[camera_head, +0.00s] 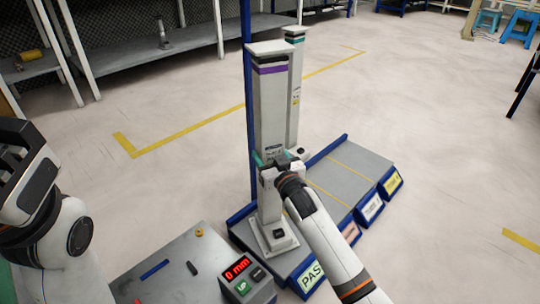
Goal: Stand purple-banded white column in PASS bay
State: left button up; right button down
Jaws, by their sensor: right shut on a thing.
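The purple-banded white column (270,115) is upright in the head view, with a dark cap line and purple band near its top. Its square foot (272,237) is over the end bay marked PAS(S) (311,276); I cannot tell if it touches the bay floor. My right gripper (277,158) is shut on the column around its middle, hiding part of it. My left gripper (18,165) is at the left edge, away from the column; its fingers do not show clearly.
A teal-banded white column (295,85) stands close behind. The blue-edged grey rack (352,165) has more labelled bays to the right. A control box (247,278) reading 0 mm sits on a grey surface (172,255) in front. A blue post (246,70) rises behind.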

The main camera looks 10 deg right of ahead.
jog(key=shift+r, duration=0.25)
jog(key=shift+c, duration=1.9)
grip_release()
jog(key=shift+f, duration=0.25)
